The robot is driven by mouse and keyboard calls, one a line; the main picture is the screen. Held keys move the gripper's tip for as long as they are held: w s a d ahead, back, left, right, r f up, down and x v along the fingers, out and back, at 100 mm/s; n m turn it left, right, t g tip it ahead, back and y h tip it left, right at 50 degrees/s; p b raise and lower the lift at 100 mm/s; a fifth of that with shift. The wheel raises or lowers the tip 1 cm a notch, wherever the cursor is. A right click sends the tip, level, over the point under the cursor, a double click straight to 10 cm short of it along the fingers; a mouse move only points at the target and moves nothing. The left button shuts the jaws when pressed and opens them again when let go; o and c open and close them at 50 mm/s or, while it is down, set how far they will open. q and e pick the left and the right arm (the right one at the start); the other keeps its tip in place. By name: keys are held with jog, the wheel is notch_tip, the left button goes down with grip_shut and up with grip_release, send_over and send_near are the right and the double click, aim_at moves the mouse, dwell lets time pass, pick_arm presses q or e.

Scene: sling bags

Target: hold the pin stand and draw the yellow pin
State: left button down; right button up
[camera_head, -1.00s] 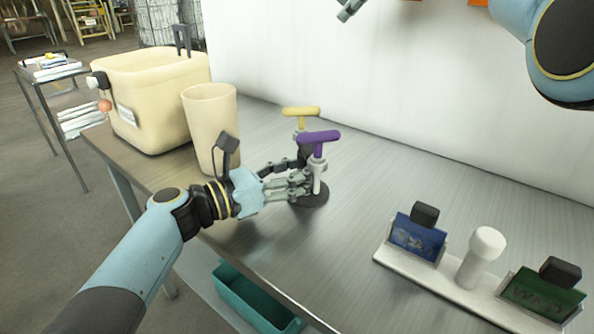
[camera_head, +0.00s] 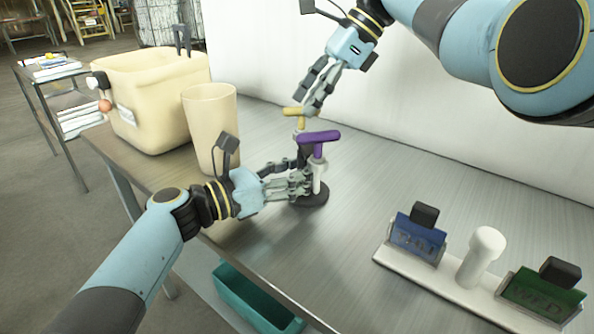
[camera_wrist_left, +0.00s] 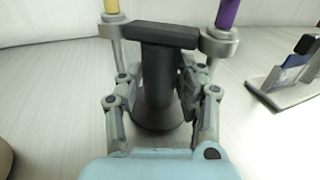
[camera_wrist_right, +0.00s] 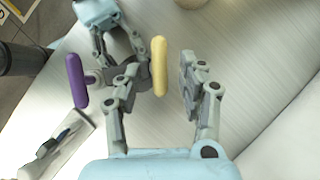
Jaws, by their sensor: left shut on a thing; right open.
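The pin stand (camera_wrist_left: 158,75) is a dark post with a crossbar on a round base, with a grey socket at each side. My left gripper (camera_head: 300,183) is shut on its post, which shows between the fingers in the left wrist view (camera_wrist_left: 158,100). The yellow pin (camera_wrist_right: 159,66) has a T-shaped handle and stands in the far socket. The purple pin (camera_head: 319,138) stands in the near socket. My right gripper (camera_wrist_right: 172,78) is open, its fingers on either side of the yellow handle with a visible gap at the right finger. In the head view its fingers partly cover the yellow handle (camera_head: 292,112).
A cream bin (camera_head: 150,110) and a cream tumbler (camera_head: 210,125) stand left of the stand. A white rack (camera_head: 440,285) with blue and green cards and a white knob lies at the right front. A white wall (camera_head: 450,110) borders the table behind.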

jog(key=shift+x, duration=0.95)
grip_shut()
jog(key=shift+r, duration=0.15)
jog(key=shift+r, duration=4.7)
jog(key=shift+r, duration=0.1)
notch_tip(320, 180, up, 4)
jog(key=shift+f, duration=0.1)
